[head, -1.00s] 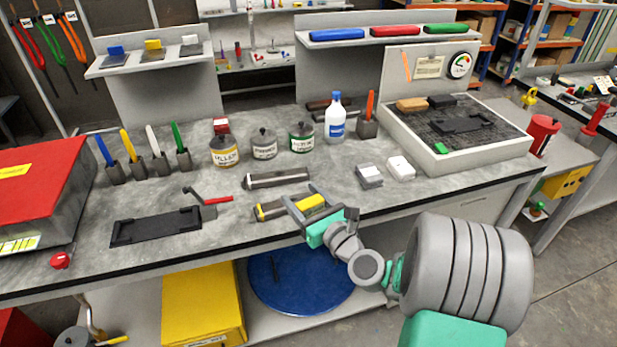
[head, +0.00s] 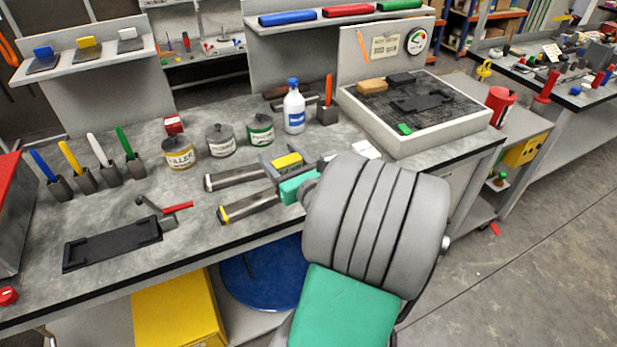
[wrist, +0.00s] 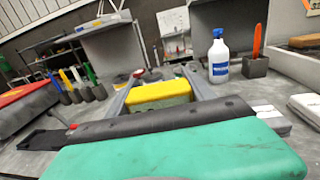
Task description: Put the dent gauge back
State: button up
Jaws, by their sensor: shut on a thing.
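My gripper (head: 277,163) is shut on a yellow block (head: 288,160), likely the dent gauge, though no label shows. The block also sits between the two grey fingers in the wrist view (wrist: 158,91). It is held above the bench near the right ends of two dark bars. My gripper and arm hide the right ends of these bars. I cannot tell which spot on the bench belongs to the gauge.
A black tray (head: 110,243) lies at the front left of the bench. Several tins, including a filler tin (head: 179,154), and a white spray bottle (head: 294,110) stand behind.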

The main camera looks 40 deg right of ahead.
jog(key=s+d+m+h, duration=0.1)
jog(key=s+d+h, duration=0.15)
jog(key=d, duration=0.25)
jog(key=shift+y, duration=0.35)
jog(key=w+d+f, duration=0.4)
jog(key=w+d+f+b, duration=0.1)
jog(key=w+d+f, duration=0.3)
jog(key=w, duration=0.1)
jog(key=shift+d+f+b, duration=0.1)
jog(key=shift+b, duration=0.2)
jog(key=shift+w+d+f, duration=0.1)
jog(key=shift+f, duration=0.2)
notch_tip(320, 180, down, 3)
jog(key=shift+w+d+f, duration=0.15)
jog(key=shift+f, duration=0.05)
jog(key=shift+r, duration=0.1)
jog(key=o, duration=1.7)
jog(key=shift+f+b, duration=0.2)
jog(key=shift+b, duration=0.1)
